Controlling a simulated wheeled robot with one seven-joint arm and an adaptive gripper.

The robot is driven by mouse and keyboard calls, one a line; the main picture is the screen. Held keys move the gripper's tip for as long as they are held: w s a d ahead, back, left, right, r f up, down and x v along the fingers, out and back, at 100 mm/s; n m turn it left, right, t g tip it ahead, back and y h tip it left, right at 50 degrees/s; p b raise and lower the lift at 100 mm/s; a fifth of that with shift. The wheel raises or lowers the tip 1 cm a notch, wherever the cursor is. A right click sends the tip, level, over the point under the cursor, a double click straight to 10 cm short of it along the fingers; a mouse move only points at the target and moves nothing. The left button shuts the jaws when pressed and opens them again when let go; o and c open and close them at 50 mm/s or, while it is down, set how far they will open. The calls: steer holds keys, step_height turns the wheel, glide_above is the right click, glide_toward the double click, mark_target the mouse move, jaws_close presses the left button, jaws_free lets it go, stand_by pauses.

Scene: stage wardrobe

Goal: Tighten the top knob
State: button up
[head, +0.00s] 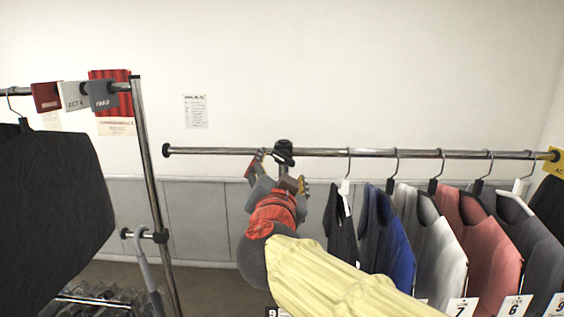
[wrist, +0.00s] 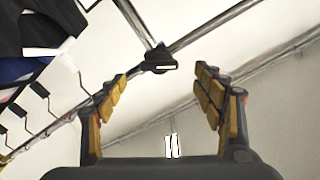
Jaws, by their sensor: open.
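The black top knob (head: 284,148) sits where the upright of the right rack meets its chrome rail (head: 400,153). In the wrist view the black knob (wrist: 160,60) shows at the rail joint, just beyond and roughly between the fingertips. My gripper (head: 281,172) is open and just below the knob in the head view, its fingers spread to either side. In the wrist view my gripper (wrist: 163,85) has nothing between its yellow-padded fingers. I cannot tell whether a finger touches the knob. My arm hides the upright below the joint.
Hangered garments, including a blue one (head: 388,240) and a pink one (head: 480,235), hang on the rail to the right. A left rack (head: 150,170) holds a dark garment (head: 45,200) and carries a lower black clamp (head: 160,236). Wall space lies between the racks.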

mark_target(283, 160)
steer(key=w, duration=0.6)
steer(key=shift+w+d+p, duration=0.25)
steer(key=shift+w+p, duration=0.1)
steer(key=shift+c, duration=0.8)
steer(key=c, duration=1)
